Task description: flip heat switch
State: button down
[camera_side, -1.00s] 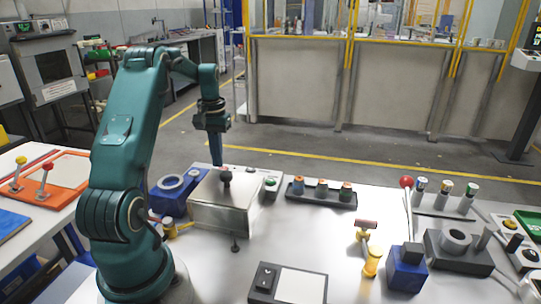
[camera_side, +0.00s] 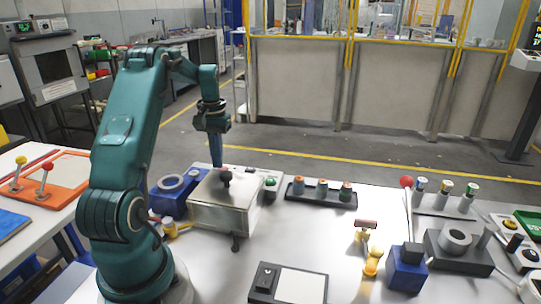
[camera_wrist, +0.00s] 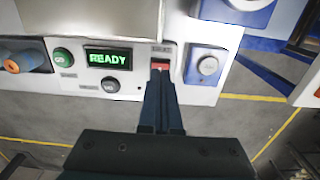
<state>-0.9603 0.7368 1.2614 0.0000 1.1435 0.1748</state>
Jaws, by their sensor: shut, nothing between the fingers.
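The red heat switch (camera_wrist: 161,66) sits on a light control panel (camera_wrist: 135,90) in the wrist view, under a small label that I cannot read clearly. My gripper (camera_wrist: 160,80) is shut and empty, its fingertips right at the lower edge of the switch and partly covering it. I cannot tell whether they touch it. In the side view my gripper (camera_side: 217,163) points down behind the metal box (camera_side: 222,208) with its black knob (camera_side: 225,176). The box hides the switch there.
A rack of several capped cylinders (camera_side: 321,198) stands to the right of the box.

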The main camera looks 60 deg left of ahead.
jog(key=shift+f, duration=0.75)
dwell(0.3)
jog(key=shift+r, duration=3.55)
